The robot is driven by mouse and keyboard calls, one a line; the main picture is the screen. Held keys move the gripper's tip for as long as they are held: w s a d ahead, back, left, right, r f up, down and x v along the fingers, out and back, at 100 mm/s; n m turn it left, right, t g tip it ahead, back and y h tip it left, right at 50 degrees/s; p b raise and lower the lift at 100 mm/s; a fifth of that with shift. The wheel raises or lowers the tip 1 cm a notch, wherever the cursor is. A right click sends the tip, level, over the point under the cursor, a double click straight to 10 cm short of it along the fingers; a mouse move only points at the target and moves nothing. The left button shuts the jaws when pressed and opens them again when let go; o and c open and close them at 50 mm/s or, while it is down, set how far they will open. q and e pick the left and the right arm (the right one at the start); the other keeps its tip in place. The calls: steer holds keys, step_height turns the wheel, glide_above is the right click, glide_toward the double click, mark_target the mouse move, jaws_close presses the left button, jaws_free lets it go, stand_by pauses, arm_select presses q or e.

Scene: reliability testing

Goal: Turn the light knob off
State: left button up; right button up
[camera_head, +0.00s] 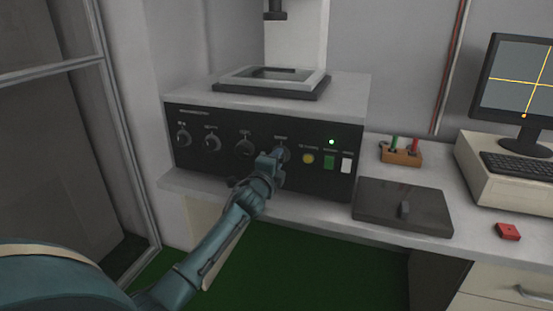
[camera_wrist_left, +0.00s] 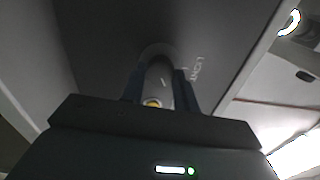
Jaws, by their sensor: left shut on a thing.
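The light knob (camera_wrist_left: 157,80) is a round grey knob on the black front panel, with part of the label "LIGHT" beside it in the left wrist view. My left gripper (camera_wrist_left: 160,92) is shut on it, one finger on each side. In the head view my left gripper (camera_head: 276,158) is at the fourth knob from the left on the control panel (camera_head: 222,160) and hides most of that knob. My right gripper is not in view.
Other dark knobs (camera_head: 245,147) sit to the left on the panel. A yellow button (camera_head: 308,158), a green switch (camera_head: 328,163) and a white switch (camera_head: 346,165) are to the right, below a lit green lamp (camera_head: 332,142). A dark flat box (camera_head: 403,208) lies on the bench.

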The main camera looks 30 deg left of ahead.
arm_select(q)
steer(key=shift+n+p, duration=2.1)
steer(key=shift+n, duration=3.7)
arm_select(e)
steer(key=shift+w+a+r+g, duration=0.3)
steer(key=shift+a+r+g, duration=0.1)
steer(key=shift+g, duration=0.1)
arm_select(q)
steer(key=shift+n, duration=0.3)
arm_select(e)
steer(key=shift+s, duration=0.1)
arm_select(q)
steer(key=o, duration=1)
steer(key=shift+c, duration=0.2)
steer(key=v, duration=1.3)
steer(key=shift+p, duration=0.35)
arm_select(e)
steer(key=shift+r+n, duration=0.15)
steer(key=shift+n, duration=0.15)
